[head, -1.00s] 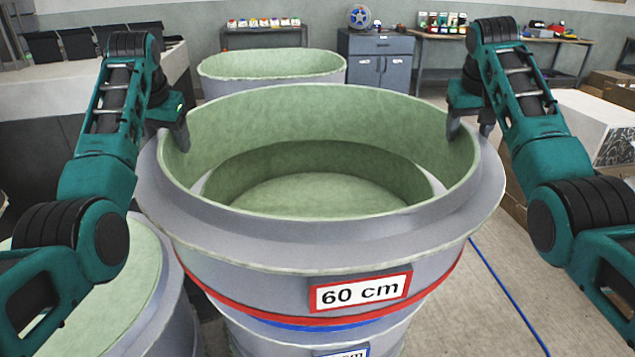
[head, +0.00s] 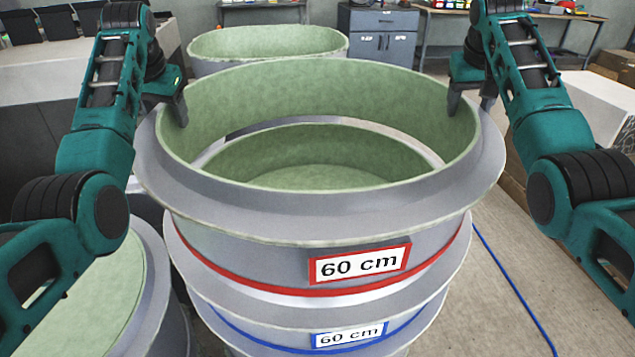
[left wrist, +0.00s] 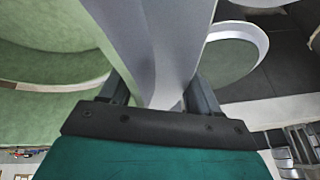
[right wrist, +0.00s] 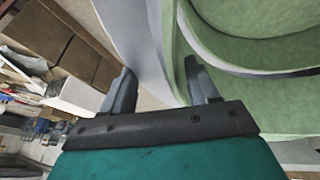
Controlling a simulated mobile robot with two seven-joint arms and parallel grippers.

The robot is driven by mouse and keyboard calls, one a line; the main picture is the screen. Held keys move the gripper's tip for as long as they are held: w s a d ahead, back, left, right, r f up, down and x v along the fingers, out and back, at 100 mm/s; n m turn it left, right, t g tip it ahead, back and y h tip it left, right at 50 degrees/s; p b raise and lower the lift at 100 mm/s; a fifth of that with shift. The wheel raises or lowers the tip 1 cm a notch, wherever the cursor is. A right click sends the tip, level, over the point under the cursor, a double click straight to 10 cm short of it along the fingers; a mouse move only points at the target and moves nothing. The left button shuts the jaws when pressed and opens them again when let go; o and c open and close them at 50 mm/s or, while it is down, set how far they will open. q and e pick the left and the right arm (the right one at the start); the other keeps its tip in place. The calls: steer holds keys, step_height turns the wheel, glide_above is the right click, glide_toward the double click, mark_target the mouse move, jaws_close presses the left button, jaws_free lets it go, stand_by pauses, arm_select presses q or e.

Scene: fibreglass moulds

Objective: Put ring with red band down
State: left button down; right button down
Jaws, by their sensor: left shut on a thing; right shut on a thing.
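The ring with the red band (head: 330,225) is a wide grey ring, green inside, with a red-framed "60 cm" label. It is level and sits over a grey ring with a blue band (head: 270,318) and a blue-framed "60 cm" label. The lower ring's opening shows through the upper one. I cannot tell whether the two rings touch. My left gripper (head: 177,110) is shut on the left side of the upper rim; the wall lies between its fingers in the left wrist view (left wrist: 160,95). My right gripper (head: 472,103) is shut on the rim's right side.
A green-lined mould (head: 85,290) stands at the lower left. Another mould (head: 268,42) stands behind the rings. A blue line (head: 515,285) runs along the floor at the right. A grey cabinet (head: 378,40) and a pale block (head: 590,105) stand farther back.

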arm_select(q)
steer(key=shift+w+a+r, duration=0.25)
steer(key=shift+a+r, duration=0.05)
arm_select(e)
steer(key=shift+w+d+r, duration=0.15)
steer(key=shift+d+r, duration=0.1)
steer(key=shift+r, duration=0.05)
arm_select(q)
steer(key=shift+s, duration=0.1)
steer(key=shift+f, duration=0.15)
arm_select(e)
steer(key=shift+f, duration=0.15)
